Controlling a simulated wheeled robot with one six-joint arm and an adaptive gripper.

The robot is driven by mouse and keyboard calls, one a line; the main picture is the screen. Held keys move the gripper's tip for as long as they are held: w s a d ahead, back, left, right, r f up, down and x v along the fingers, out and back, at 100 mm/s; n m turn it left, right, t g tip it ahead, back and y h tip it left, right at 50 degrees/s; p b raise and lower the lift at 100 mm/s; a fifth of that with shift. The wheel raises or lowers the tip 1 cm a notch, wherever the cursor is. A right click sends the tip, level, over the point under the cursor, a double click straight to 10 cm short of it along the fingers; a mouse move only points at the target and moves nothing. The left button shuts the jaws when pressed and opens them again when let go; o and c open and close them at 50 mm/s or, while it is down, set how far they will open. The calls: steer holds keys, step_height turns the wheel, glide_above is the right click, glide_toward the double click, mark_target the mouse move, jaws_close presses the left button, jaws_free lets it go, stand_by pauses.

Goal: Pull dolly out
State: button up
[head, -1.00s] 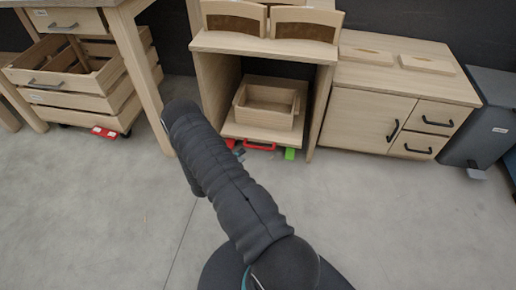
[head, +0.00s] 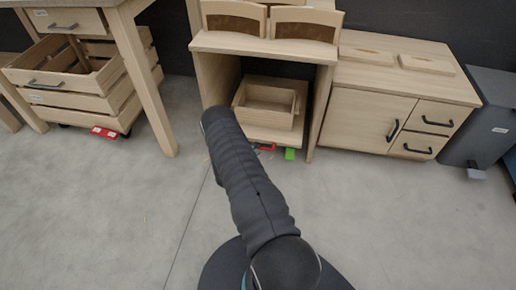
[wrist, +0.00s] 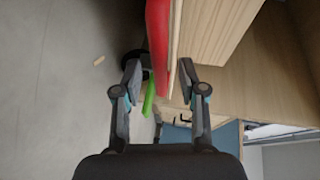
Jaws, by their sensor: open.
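The dolly is a light wooden board (head: 284,137) low inside the open cabinet, with a red handle (head: 267,147) and a green tab (head: 290,154) at its front. A wooden box (head: 264,117) sits on it. In the head view my arm covers the left part of the dolly's front and hides my gripper. In the wrist view my gripper (wrist: 159,78) is open, with its fingers on either side of the red handle (wrist: 158,40) in the picture. I cannot tell whether they touch it. The green tab (wrist: 149,98) shows just beyond.
The open cabinet (head: 214,75) has side panels close around the dolly. A closed cabinet (head: 360,120) stands to the right, then a grey bin (head: 480,125). The floor (head: 400,220) in front is clear.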

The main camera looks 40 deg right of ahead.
steer(key=shift+x, duration=1.15)
jaws_close()
